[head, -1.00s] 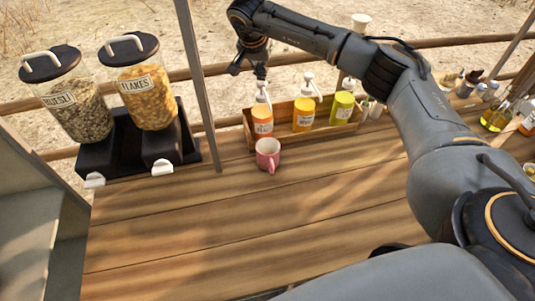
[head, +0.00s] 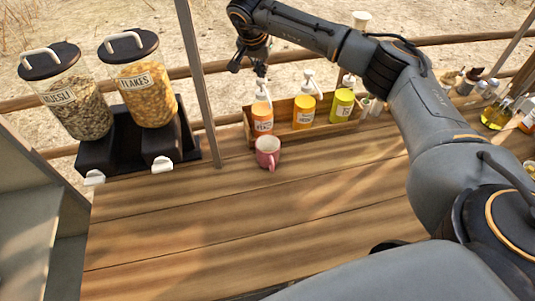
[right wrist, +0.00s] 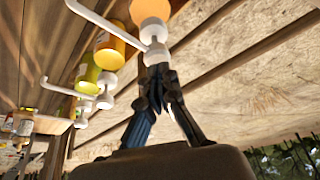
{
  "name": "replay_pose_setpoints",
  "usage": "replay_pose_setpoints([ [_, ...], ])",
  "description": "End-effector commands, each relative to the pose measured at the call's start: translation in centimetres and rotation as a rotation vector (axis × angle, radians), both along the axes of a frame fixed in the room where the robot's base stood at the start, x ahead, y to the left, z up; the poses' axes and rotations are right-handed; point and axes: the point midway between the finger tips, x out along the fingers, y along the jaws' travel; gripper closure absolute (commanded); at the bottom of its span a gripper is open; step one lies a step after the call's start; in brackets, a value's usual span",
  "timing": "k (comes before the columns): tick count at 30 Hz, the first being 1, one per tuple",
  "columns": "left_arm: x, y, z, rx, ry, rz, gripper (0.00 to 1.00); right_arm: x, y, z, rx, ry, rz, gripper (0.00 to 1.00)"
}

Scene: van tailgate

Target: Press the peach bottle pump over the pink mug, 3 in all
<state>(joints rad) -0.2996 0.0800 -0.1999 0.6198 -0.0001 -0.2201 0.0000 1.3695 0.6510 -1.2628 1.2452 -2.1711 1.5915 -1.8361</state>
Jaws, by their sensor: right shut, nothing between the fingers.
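The peach bottle (head: 262,119) stands at the left end of the wooden rack with its white pump upright. The pink mug (head: 267,152) stands on the counter just in front of it, beneath the nozzle side. My right gripper (head: 262,74) is shut and empty, pointing down just above the pump head. In the right wrist view its fingertips (right wrist: 157,68) meet the white pump top (right wrist: 155,52) of the peach bottle (right wrist: 151,9); whether they touch or press it I cannot tell. The mug's inside is too small to read. My left gripper is out of view.
An orange bottle (head: 304,112) and a yellow-green bottle (head: 342,106) stand to the right in the rack (head: 325,131). Muesli (head: 78,104) and flakes (head: 144,90) dispensers stand at the left, beside a post (head: 201,90). The front counter is clear.

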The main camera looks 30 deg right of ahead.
Motion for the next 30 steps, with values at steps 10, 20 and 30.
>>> replay_pose_setpoints([
  [10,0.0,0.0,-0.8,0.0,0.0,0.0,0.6,0.0,0.0,-1.4,-0.001,0.002,-0.001,1.0],
  [20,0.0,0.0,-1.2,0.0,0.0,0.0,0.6,-0.1,0.0,-2.3,0.0,0.004,0.0,1.0],
  [30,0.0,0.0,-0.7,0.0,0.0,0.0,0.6,-0.2,0.0,-1.7,0.0,0.007,0.0,1.0],
])
